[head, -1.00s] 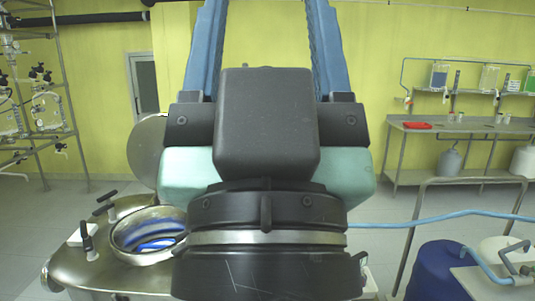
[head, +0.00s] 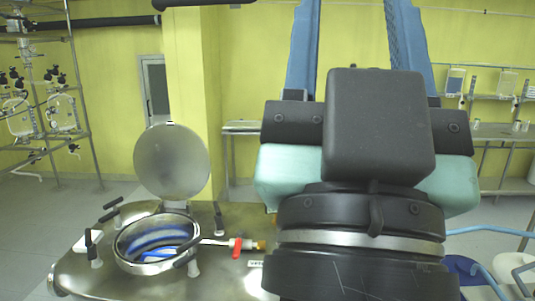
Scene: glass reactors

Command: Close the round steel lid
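The round steel lid (head: 172,162) stands raised, nearly upright, behind the round opening (head: 126,256) of the steel reactor top (head: 90,284). The opening shows blue reflections inside its shiny rim. My gripper (head: 356,30) is large in the foreground, to the right of the lid and apart from it in the picture. Its two blue fingers point up and stand wide apart, with only yellow wall visible between them. Their tips are cut off by the top edge. My gripper and wrist hide the right part of the reactor top.
Black-handled clamps (head: 107,214) stand around the opening. A red-handled valve (head: 238,247) sits to its right. A metal rack with glassware (head: 45,110) is at the far left. Benches with bottles (head: 490,132) line the right wall. A blue hose (head: 490,229) crosses at the right.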

